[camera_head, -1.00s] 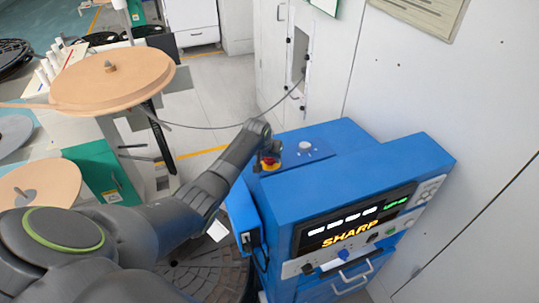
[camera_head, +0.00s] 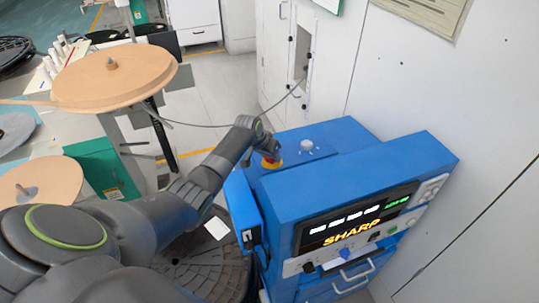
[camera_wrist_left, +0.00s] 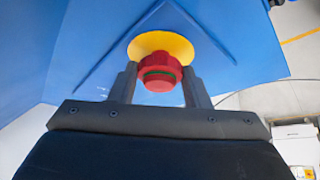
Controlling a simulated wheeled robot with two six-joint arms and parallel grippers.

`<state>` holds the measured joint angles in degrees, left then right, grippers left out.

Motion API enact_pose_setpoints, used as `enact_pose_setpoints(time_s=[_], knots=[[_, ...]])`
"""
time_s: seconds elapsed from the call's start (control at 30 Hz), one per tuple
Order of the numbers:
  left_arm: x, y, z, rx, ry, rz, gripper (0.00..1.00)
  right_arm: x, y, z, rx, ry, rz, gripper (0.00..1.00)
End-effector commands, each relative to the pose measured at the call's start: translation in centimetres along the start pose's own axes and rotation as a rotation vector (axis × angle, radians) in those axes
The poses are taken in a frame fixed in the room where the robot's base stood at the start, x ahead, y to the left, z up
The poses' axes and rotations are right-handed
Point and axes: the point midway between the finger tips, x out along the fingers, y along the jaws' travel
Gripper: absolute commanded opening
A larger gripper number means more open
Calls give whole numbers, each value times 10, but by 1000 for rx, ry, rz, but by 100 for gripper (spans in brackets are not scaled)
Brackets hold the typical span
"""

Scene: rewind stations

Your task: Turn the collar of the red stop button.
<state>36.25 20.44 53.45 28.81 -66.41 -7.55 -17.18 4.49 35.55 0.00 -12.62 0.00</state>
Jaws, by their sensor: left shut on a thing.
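The red stop button (camera_wrist_left: 159,70) sits on a yellow round base (camera_wrist_left: 160,43) on the blue machine's top. In the left wrist view it has a red collar with a dark green band and stands between the two fingers of my left gripper (camera_wrist_left: 158,88), which is shut on it. In the head view, my left gripper (camera_head: 268,152) reaches the button (camera_head: 271,161) from above at the left end of the blue machine (camera_head: 340,190). The gripper partly hides the button there. My right gripper is in neither view.
A white knob (camera_head: 306,145) stands on the machine top right of the button. A display panel (camera_head: 357,220) with knobs faces front. A cable (camera_head: 215,126) runs behind my left arm from a large tan reel (camera_head: 112,78). White cabinets (camera_head: 300,60) stand behind.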

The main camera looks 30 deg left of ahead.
Motion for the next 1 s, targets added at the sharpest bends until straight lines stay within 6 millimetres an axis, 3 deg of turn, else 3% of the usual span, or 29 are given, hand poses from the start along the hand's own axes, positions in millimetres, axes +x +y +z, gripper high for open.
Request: enact_pose_setpoints(time_s=[0.03,0.2,0.63,1.0], knots=[[-1,0,-1,1,3,-2,44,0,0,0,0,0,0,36],[-1,0,-1,0,2,-1,65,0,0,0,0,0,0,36],[-6,-1,0,-1,2,-1,65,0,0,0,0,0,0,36],[-51,-1,-1,0,4,-2,65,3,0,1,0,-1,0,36]])
